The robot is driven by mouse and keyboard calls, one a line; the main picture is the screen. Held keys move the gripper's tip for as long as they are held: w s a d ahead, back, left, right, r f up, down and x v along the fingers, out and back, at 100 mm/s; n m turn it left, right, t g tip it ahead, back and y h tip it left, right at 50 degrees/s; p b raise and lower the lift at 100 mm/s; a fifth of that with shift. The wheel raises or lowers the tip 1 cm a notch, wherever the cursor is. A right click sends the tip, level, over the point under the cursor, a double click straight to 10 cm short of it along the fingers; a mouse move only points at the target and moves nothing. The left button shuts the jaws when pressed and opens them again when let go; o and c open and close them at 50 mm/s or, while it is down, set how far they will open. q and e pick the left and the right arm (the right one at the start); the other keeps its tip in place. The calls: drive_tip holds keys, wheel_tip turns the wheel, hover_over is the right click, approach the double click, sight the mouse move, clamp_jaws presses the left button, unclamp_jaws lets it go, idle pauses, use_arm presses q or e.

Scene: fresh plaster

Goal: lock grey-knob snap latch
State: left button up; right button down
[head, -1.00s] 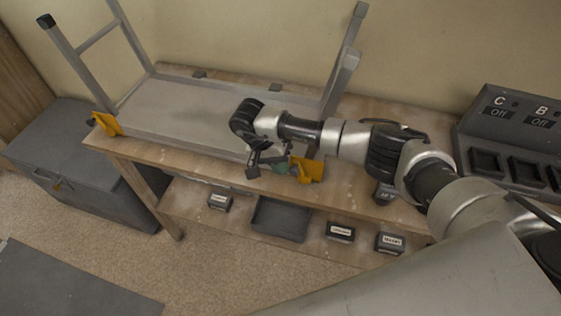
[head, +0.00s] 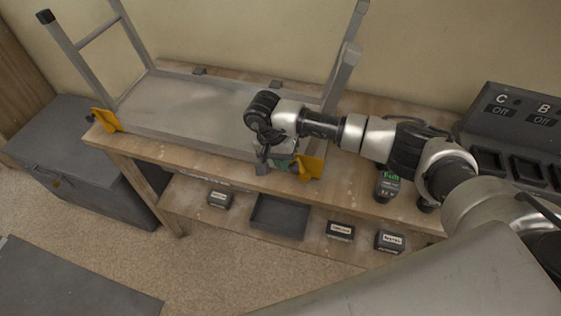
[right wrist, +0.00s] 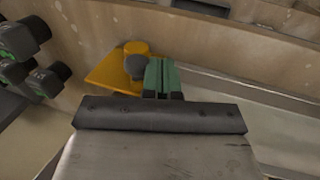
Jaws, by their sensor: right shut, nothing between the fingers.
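A yellow latch plate (right wrist: 112,72) shows in the right wrist view, with a grey knob (right wrist: 136,66) on it. In the head view the yellow piece (head: 312,168) sits at the front right corner of the upturned grey frame (head: 185,105); its knob is too hidden there to make out. My right gripper (head: 284,162) is shut and empty at that corner. Its green fingertips (right wrist: 161,76) appear right beside the knob; whether they touch it I cannot tell. My left gripper is not in view.
Another yellow piece (head: 107,121) is at the frame's left corner. The frame's legs stand up from the wooden bench (head: 225,178). A tray (head: 280,216) and small labelled boxes lie on the lower shelf. A charger-like device (head: 387,186) and a switch panel (head: 515,125) are at the right.

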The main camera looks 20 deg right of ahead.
drive_tip(key=shift+s+d+r+y, duration=0.1)
drive_tip(key=shift+d+y, duration=0.1)
drive_tip(key=shift+y, duration=0.2)
drive_tip(key=shift+t+b, duration=0.3)
drive_tip(key=shift+s+d+r+t+y+b, duration=0.1)
drive_tip(key=shift+s+d+t+y+b, duration=0.2)
drive_tip(key=shift+d+y+b, duration=0.3)
drive_tip(key=s+d+t+y+b, duration=0.1)
drive_tip(key=b, duration=0.2)
drive_tip(key=s+d+t+y+b, duration=0.1)
drive_tip(key=b, duration=0.3)
drive_tip(key=s+d+r+y+b, duration=0.1)
drive_tip(key=d+b, duration=0.1)
drive_tip(key=b, duration=0.2)
drive_tip(key=shift+r+t+y, duration=0.1)
drive_tip(key=shift+t+y, duration=0.3)
drive_tip(key=shift+w+a+r, duration=0.1)
drive_tip(key=shift+r, duration=0.05)
